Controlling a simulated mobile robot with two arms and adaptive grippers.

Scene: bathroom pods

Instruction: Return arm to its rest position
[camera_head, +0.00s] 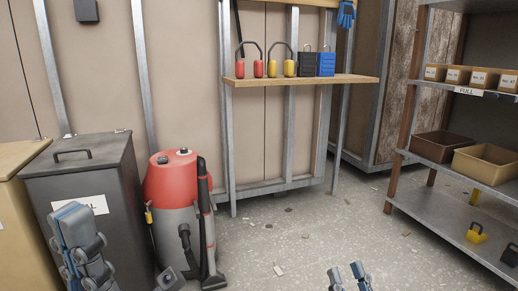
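My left gripper (78,238) is at the lower left, in front of the dark grey bin. Its blue-grey fingers are seen closely overlapped, so the gap between them cannot be judged. My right gripper (348,275) shows only its two fingertips at the bottom edge, right of the middle. The tips stand apart with bare floor between them, and nothing is held there. The rest of the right arm is out of view.
A dark grey lidded bin (82,160) and a red and grey vacuum cleaner (178,205) stand at left. A wall shelf (300,81) holds ear defenders and a blue box. Metal racking (455,215) with boxes stands at right. The middle floor has small debris.

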